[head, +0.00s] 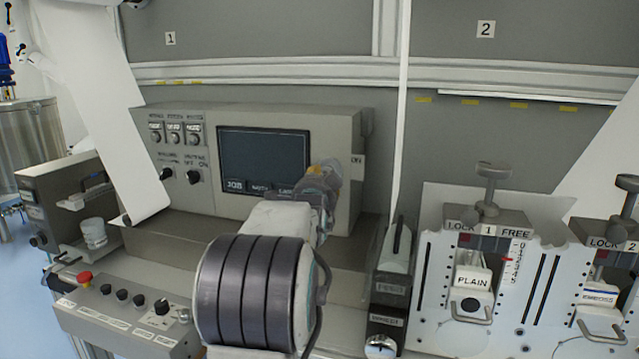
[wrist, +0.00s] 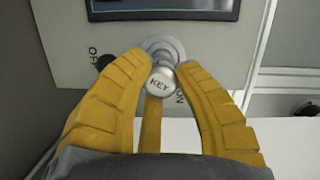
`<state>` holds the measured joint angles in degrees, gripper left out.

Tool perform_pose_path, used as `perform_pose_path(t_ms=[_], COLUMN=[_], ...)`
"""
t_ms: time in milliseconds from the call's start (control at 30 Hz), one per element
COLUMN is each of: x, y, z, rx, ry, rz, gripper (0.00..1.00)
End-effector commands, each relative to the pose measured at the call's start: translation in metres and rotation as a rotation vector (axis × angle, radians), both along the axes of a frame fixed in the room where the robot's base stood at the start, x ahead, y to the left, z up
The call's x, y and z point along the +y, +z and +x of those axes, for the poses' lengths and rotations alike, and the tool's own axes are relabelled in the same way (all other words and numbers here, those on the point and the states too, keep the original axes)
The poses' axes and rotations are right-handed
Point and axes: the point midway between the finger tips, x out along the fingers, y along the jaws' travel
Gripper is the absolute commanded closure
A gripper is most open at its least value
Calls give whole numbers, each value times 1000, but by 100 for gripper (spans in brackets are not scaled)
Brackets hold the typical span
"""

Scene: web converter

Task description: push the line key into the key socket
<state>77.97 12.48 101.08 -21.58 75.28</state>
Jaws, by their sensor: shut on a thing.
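The line key, a round pale knob marked KEY (wrist: 159,83), sits between the yellow fingertips of my gripper (wrist: 162,75) in the wrist view. My gripper is shut on the key. The key socket, a round metal ring (wrist: 164,47) on the grey panel, is directly behind the key; whether the key is inside it or just in front cannot be told. In the head view my gripper (head: 325,175) is at the right end of the console front, and my arm hides the socket and key there.
The grey console (head: 255,118) has a dark screen (head: 262,158) and several knobs to the left of my gripper. A white web sheet (head: 95,90) hangs at the left. The PLAIN unit (head: 472,282) and the EMBOSS unit (head: 600,300) stand at the right.

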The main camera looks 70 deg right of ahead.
Motion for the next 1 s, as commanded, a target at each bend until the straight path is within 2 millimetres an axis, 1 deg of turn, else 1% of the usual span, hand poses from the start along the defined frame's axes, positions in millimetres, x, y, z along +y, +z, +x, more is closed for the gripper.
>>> perform_pose_path(t_ms=[1000], x=[-17], y=[0], z=[0], rx=[0], ry=[-5], rz=[0], gripper=[100])
